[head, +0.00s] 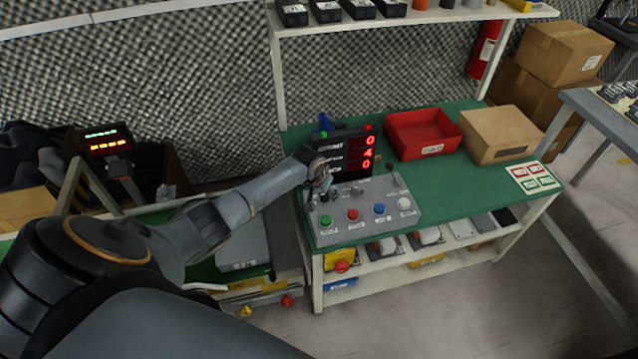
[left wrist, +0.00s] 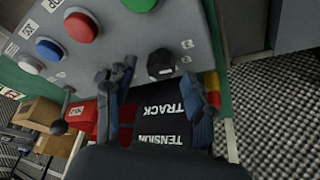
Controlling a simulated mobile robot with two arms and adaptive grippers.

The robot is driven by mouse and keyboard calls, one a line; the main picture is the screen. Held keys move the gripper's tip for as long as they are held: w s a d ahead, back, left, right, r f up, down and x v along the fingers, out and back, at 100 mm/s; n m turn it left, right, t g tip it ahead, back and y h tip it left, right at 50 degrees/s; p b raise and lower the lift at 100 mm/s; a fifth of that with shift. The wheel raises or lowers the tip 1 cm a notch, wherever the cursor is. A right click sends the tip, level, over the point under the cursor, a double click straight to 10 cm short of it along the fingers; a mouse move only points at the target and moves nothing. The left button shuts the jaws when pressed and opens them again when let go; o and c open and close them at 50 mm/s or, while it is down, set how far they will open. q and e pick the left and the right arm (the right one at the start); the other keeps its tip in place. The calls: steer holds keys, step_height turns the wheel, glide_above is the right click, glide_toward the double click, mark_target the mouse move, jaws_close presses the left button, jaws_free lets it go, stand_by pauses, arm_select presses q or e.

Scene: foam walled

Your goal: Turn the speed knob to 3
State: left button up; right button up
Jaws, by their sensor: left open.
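The grey control panel (head: 375,222) stands on the green bench, with green, red, blue and white buttons along its front. Behind it, the dark display board (head: 345,160) shows red digits 0, 4 and 0 from top to bottom. My left gripper (head: 322,178) is above the panel's back left part and hides some controls there. In the left wrist view, a black knob (left wrist: 160,66) lies between the tips of my open left gripper (left wrist: 166,74); contact cannot be told. The knob's label and pointer setting are not readable. My right gripper is out of view.
A red bin (head: 420,132) and a cardboard box (head: 498,134) stand right of the display. A small lever (left wrist: 68,103) rises from the panel's back right. A shelf (head: 420,17) with black boxes overhangs the bench. Bare green bench top lies right of the panel.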

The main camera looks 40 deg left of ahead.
arm_select(q)
steer(key=v, duration=1)
steer(key=shift+s+r, duration=0.2)
steer(key=shift+r, duration=0.1)
